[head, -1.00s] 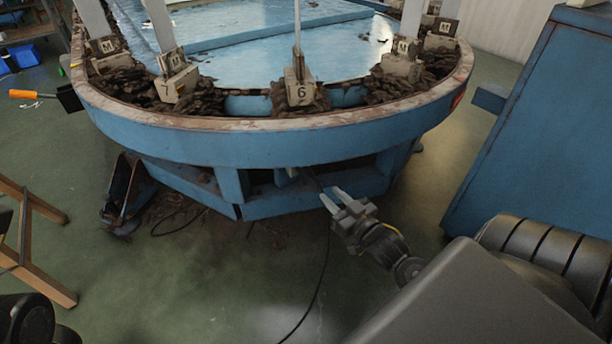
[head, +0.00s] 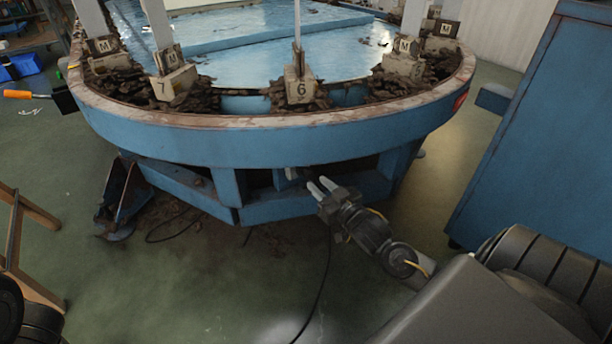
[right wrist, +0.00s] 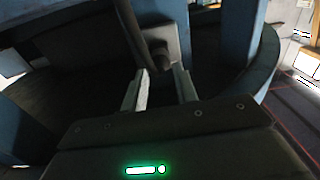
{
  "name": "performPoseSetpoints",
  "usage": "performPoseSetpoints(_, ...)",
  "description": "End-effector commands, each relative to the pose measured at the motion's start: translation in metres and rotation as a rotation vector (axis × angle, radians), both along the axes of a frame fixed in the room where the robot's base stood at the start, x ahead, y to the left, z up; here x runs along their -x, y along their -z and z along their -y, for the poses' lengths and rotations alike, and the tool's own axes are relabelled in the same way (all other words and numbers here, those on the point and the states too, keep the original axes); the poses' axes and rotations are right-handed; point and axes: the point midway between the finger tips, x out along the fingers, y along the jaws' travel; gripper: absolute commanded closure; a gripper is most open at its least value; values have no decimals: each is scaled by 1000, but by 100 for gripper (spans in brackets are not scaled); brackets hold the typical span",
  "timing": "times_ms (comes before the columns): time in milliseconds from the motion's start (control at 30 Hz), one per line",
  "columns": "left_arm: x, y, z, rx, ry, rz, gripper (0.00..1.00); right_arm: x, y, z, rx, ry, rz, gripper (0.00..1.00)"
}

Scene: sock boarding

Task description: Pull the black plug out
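The black plug (right wrist: 159,58) sits in a pale grey socket box (right wrist: 173,32) under the round blue machine, seen in the right wrist view. Its black cable (right wrist: 130,32) runs up beside the box. In the head view the socket box (head: 293,173) shows only in part in the shade, and I cannot make out the plug there. My right gripper (head: 318,182) is open and points under the machine's rim. In the right wrist view its two fingers (right wrist: 161,72) are apart, with the plug just beyond the gap between their tips. My left gripper is not in view.
The blue machine (head: 290,145) overhangs the socket, with blue legs and a base beam (head: 268,211) around it. A black cable (head: 322,285) trails over the green floor. A blue cabinet (head: 540,130) stands right, a dark metal bracket (head: 125,200) and a wooden frame (head: 35,215) left.

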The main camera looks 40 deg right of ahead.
Motion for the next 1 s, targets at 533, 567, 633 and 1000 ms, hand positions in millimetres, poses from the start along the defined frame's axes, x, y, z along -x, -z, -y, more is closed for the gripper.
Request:
performPoseSetpoints(533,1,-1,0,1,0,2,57,-1,0,0,0,0,0,71)
performPoseSetpoints(567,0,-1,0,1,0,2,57,-1,-1,0,0,0,0,71)
performPoseSetpoints(633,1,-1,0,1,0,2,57,-2,-1,0,0,0,1,71)
performPoseSetpoints(1000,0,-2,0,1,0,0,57,-10,0,0,0,0,0,71)
